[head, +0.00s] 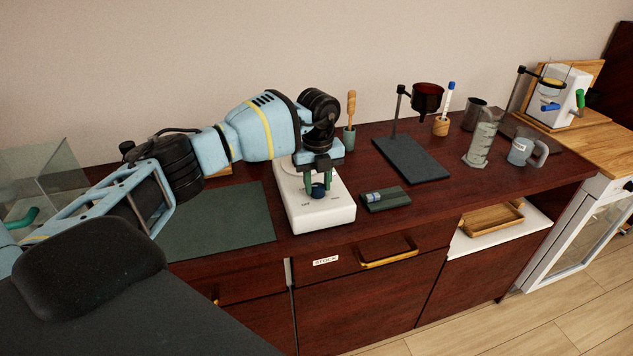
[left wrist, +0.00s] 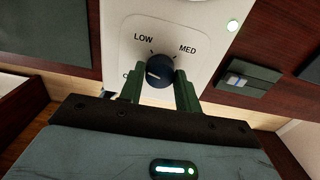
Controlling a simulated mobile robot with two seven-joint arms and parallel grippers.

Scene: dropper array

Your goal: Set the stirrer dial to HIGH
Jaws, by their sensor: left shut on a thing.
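The stirrer (head: 325,215) is a white box with a round top plate, standing on the dark wood counter. Its dark blue dial (left wrist: 159,72) is on the front panel, with LOW and MED printed above it. A label starting with O at the left is mostly hidden, and no HIGH label shows. The dial's white mark points left, toward the O label. My left gripper (left wrist: 160,86) is shut on the dial, one green finger on each side. In the head view the gripper (head: 319,181) reaches down over the stirrer's front. My right gripper is not in view.
A small dark green block (head: 386,199) lies just right of the stirrer. A dark green mat (head: 225,225) lies to its left. A stand with a dark red funnel (head: 427,97) and glassware are farther right.

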